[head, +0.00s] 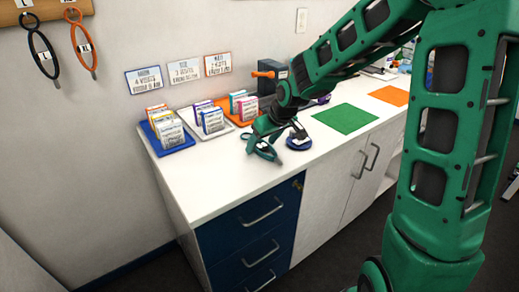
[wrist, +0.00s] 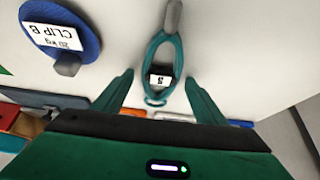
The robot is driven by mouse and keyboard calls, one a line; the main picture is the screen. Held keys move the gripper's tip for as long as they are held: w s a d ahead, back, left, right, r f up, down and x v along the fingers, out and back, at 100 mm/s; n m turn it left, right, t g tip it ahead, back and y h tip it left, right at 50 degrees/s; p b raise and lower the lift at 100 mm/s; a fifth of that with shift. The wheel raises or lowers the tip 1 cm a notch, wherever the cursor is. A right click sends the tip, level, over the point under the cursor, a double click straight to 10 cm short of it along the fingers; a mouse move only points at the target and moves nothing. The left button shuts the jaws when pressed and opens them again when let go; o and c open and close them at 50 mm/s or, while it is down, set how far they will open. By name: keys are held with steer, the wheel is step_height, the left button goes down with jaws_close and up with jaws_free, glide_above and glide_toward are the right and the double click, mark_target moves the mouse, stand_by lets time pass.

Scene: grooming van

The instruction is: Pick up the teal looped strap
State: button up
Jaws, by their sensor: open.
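The teal looped strap (wrist: 178,57) lies on the white counter. In the wrist view its loop is between my fingers, with a small white tag marked S inside the loop and a grey end pointing away. In the head view the strap (head: 268,153) shows partly below my gripper (head: 263,140), near the counter's front edge. My gripper (wrist: 159,79) is open, with one teal finger on each side of the loop. I see a gap between each finger and the strap. The height of the fingertips above the counter is hard to tell.
A round blue disc labelled CLIP B (wrist: 88,42) lies close to the strap; it also shows in the head view (head: 299,147). Trays of packets, such as the blue tray (head: 176,149), stand along the wall. A green mat (head: 345,118) and an orange mat (head: 391,95) lie to the right.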

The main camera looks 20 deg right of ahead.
mark_target(259, 148)
steer(key=shift+c, duration=0.3)
steer(key=c, duration=1.1)
steer(key=shift+c, duration=0.3)
steer(key=shift+r, duration=0.6)
steer(key=r, duration=0.2)
steer(key=a+r, duration=0.1)
steer(key=r, duration=0.1)
steer(key=shift+s+a, duration=0.1)
steer(key=shift+s, duration=0.2)
steer(key=s+a+r, duration=0.4)
steer(key=a+r, duration=0.2)
steer(key=a, duration=0.3)
steer(key=shift+s, duration=0.35)
